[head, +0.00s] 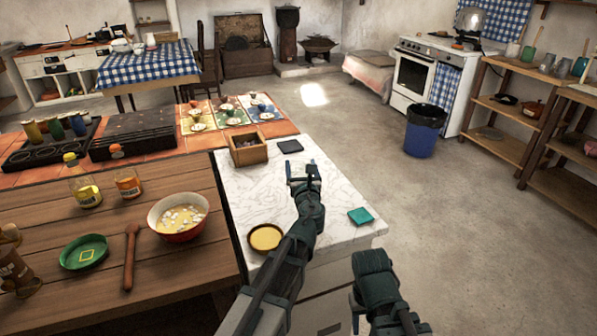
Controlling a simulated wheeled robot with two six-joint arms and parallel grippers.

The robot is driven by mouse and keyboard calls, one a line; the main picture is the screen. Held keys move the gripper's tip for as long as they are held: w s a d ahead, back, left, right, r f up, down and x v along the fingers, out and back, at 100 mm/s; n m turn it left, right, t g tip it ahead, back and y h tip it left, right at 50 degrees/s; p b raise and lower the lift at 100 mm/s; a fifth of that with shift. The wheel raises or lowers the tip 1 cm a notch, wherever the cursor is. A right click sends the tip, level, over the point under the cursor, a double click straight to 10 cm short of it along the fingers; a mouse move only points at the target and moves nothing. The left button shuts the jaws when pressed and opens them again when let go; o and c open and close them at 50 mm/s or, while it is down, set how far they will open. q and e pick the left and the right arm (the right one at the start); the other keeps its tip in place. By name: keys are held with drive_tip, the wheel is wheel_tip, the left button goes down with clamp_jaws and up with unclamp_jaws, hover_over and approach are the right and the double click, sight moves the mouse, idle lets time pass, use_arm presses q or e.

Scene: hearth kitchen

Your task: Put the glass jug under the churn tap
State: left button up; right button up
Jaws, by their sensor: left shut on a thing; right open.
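My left gripper (303,172) is over the white marble worktop (340,228), near its far right side. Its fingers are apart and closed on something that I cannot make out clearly. I cannot make out a glass jug, a churn or a tap for certain in the head view.
A wooden box (248,153), a dark square (290,146), a teal square (360,216) and a round yellow dish (265,238) lie on the worktop. A red bowl (178,216) stands on the wooden counter. A blue bin (424,132) stands on open floor.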

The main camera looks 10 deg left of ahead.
sight(301, 173)
use_arm(q)
drive_tip(key=shift+d+x, duration=0.1)
drive_tip(key=shift+x, duration=0.6)
drive_tip(key=shift+d+x, duration=0.15)
drive_tip(key=shift+x, duration=0.55)
wheel_tip(301, 173, down, 4)
drive_tip(key=b, duration=0.3)
drive_tip(key=shift+s+r+b, duration=0.1)
drive_tip(key=shift+r+b, duration=0.05)
drive_tip(key=shift+b, duration=0.25)
drive_tip(key=o, duration=1.4)
